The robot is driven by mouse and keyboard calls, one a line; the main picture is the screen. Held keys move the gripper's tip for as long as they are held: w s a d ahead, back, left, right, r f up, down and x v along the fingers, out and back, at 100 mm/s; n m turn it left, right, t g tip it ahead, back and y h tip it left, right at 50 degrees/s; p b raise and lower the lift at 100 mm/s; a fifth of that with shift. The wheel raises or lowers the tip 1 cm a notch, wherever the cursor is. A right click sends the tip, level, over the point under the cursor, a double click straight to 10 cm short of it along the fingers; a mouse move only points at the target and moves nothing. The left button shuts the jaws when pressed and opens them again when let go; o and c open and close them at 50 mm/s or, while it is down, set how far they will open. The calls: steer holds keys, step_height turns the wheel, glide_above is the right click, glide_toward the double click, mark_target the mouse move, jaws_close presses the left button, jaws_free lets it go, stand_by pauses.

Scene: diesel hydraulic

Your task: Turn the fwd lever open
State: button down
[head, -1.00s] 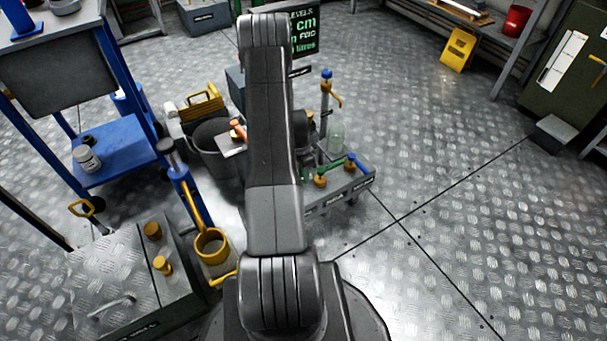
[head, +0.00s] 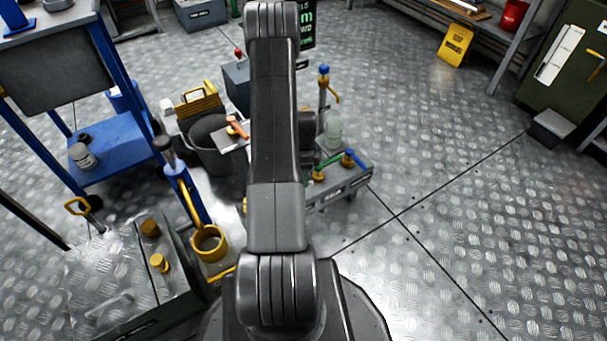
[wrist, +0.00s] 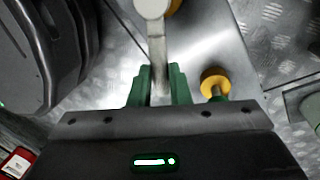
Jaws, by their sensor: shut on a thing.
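My gripper (wrist: 162,88) shows in the wrist view with its two green fingertips on either side of a pale grey lever (wrist: 157,50), and it is shut on it. I take this to be the fwd lever; no label on it can be read. The lever's upper end is rounded and broad, with a bit of yellow beside it. In the head view, my arm hides the gripper and this lever.
A yellow valve fitting (wrist: 215,78) with a green part sits just right of my fingers. In the head view, a low bench (head: 345,186) carries a blue-handled valve (head: 349,158). A black bucket (head: 207,140) stands left of my arm.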

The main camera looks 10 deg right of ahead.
steer(key=s+m, duration=0.1)
steer(key=m, duration=0.2)
steer(key=shift+s+a+r, duration=0.1)
steer(key=shift+s+a, duration=0.05)
steer(key=shift+s, duration=0.25)
steer(key=s+m, duration=0.1)
steer(key=s+a+m+y+p, duration=0.1)
steer(key=m, duration=0.1)
steer(key=shift+m+t, duration=0.3)
steer(key=shift+s+a+m+t+y+p, duration=0.15)
steer(key=shift+s+a+m+p, duration=0.25)
steer(key=shift+m, duration=0.5)
steer(key=shift+s+a+m+t+y+p, duration=0.1)
steer(key=shift+s+a+m+p, duration=0.25)
steer(key=shift+m, duration=0.55)
steer(key=shift+s+a+m+t+y+p, duration=0.15)
steer(key=shift+s+a+m+p, duration=0.1)
steer(key=shift+a+m+p, duration=0.5)
steer(key=shift+d+m, duration=0.15)
steer(key=shift+m, duration=0.1)
steer(key=c, duration=1.3)
jaws_free()
steer(key=shift+c, duration=0.2)
